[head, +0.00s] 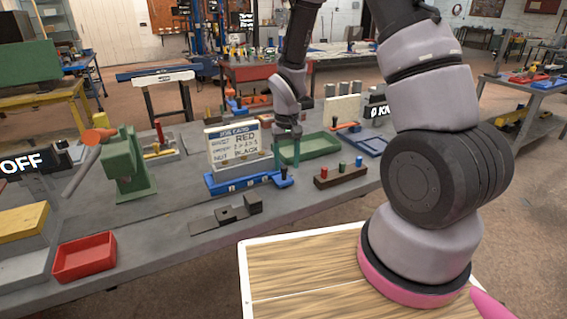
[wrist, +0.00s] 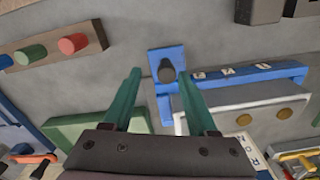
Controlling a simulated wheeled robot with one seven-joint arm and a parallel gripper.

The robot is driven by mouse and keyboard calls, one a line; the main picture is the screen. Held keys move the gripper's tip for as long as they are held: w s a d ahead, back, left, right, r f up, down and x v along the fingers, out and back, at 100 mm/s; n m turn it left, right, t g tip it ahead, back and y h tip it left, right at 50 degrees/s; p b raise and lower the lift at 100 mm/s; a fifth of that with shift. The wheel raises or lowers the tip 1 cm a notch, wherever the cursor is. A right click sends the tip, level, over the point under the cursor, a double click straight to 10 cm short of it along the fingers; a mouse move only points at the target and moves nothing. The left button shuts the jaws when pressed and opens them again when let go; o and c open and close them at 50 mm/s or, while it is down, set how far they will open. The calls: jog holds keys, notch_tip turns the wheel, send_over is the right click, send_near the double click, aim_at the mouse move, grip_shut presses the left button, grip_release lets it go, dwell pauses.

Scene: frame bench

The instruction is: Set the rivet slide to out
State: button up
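No label in view says rivet slide, so I cannot tell for sure which fixture it is. A blue bar with small white marked tiles (head: 234,187) lies below the job card; a dark knob (head: 284,173) stands at its right end. In the wrist view, the knob (wrist: 167,71) stands on a blue plate at the end of the blue bar (wrist: 245,78). My gripper (head: 288,152) is above that end, its green fingers pointing down. In the wrist view, the gripper (wrist: 159,74) is open, with the knob appearing between its fingertips. Contact is unclear.
A job card (head: 238,145) stands behind the bar. A brown block with red, green and blue pegs (head: 340,177) is to the right, and a green tray (head: 318,149) behind. A grey rail with dark blocks (head: 222,221) lies in front. A red tray (head: 84,260) is at left.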

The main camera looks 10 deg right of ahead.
jog(key=shift+s+a, duration=0.1)
jog(key=shift+r, duration=0.5)
notch_tip(320, 180, up, 10)
jog(key=shift+f, duration=0.15)
jog(key=s+d+r+m+t+y, duration=0.1)
jog(key=s+d+r+t, duration=0.15)
jog(key=r, duration=0.55)
jog(key=s+d+r+m+t, duration=0.1)
jog(key=s+d+r, duration=0.2)
jog(key=r, duration=0.5)
jog(key=s+d+r+m+t+y, duration=0.1)
jog(key=s+d+r+m+t, duration=0.1)
jog(key=s+r, duration=0.7)
jog(key=s+d+t, duration=0.1)
jog(key=s, duration=0.1)
jog(key=shift+s+d+t, duration=0.2)
jog(key=shift+s+t, duration=0.15)
